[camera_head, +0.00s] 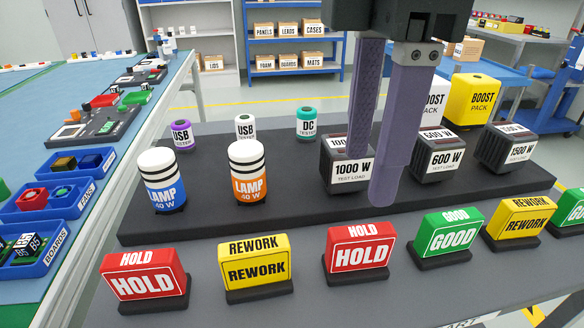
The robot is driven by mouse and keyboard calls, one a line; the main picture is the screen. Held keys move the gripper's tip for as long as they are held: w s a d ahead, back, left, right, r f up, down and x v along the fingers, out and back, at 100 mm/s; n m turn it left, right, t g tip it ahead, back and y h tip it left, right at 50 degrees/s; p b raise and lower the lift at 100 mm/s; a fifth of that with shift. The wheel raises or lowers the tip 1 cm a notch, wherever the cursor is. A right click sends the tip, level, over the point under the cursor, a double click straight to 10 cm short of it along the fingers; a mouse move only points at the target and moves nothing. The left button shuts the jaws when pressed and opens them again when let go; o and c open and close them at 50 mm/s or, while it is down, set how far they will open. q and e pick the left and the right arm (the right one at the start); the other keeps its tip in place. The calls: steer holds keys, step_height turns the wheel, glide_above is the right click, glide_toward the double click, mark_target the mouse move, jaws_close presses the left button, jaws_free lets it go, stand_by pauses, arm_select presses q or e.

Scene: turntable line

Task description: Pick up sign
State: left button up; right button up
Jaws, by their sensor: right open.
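A row of block signs on dark bases stands upright along the front of the grey table. From left to right: a red HOLD sign (145,280), a yellow REWORK sign (255,268), a second red HOLD sign (360,251), a green GOOD sign (448,234), a second yellow REWORK sign (520,218) and a second green GOOD sign (571,210). My right gripper (371,178) comes down from the top, open and empty. Its fingers appear above and behind the middle red sign, overlapping the 1000 W load in the picture. My left gripper is out of view.
Behind the signs, a black platform (290,219) carries a blue lamp (161,181), an orange lamp (248,174), small testers and dark load boxes, including the 1000 W load (338,188) and 600 W load (442,160). A blue bench with trays (75,200) is at left.

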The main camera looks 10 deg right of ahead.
mark_target(364, 231)
steer(key=shift+w+f, duration=0.3)
steer(key=f, duration=0.3)
steer(key=f+b, duration=0.1)
steer(key=f, duration=0.2)
steer(key=f+b, duration=0.1)
steer(key=f, duration=0.2)
steer(key=shift+s+d+f, duration=0.1)
steer(key=shift+s+d, duration=0.25)
steer(key=shift+d, duration=0.05)
steer(key=shift+f, duration=0.2)
steer(key=shift+c, duration=0.2)
jaws_close()
